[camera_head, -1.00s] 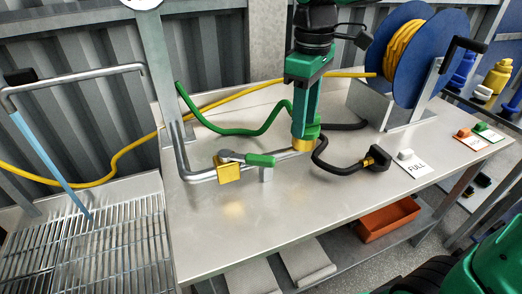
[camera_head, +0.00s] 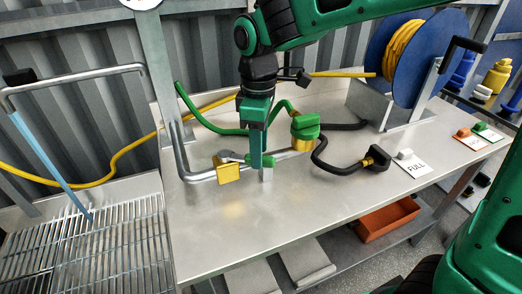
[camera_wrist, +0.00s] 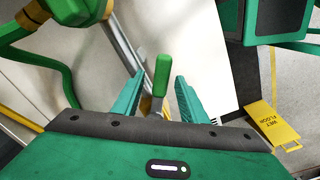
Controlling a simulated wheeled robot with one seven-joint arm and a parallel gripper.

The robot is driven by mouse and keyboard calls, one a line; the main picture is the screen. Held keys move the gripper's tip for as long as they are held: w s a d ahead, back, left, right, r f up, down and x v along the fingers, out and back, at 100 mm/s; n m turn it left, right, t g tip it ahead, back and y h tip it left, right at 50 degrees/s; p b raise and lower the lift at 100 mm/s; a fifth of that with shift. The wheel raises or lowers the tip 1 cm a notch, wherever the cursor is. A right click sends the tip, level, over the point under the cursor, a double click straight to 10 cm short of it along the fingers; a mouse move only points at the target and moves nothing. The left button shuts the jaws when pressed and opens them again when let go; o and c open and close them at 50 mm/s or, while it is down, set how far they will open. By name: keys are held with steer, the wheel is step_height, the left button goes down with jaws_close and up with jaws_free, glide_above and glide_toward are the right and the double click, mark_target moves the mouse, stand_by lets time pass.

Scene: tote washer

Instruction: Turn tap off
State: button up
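The tap's lever has a green handle, seen in the wrist view (camera_wrist: 161,75), with its grey arm (camera_head: 232,157) beside a brass-yellow block (camera_head: 227,172) on the metal pipe (camera_head: 200,175). A blue stream of water (camera_head: 48,160) runs from the bent spout (camera_head: 75,77) onto the grating at left. My gripper (camera_wrist: 157,88) is open, pointing down, with the green handle between its two teal fingers. I cannot tell whether either finger touches it. In the head view my gripper (camera_head: 262,160) hides most of the handle.
A green-and-brass hose fitting (camera_head: 305,130) stands close right of my gripper, with a green hose (camera_head: 205,122) and a black hose (camera_head: 335,170). The blue reel (camera_head: 375,60) is at back right. The bench front (camera_head: 270,220) is clear.

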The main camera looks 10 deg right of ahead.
steer(key=shift+f, duration=0.55)
jaws_close()
steer(key=shift+d, duration=0.1)
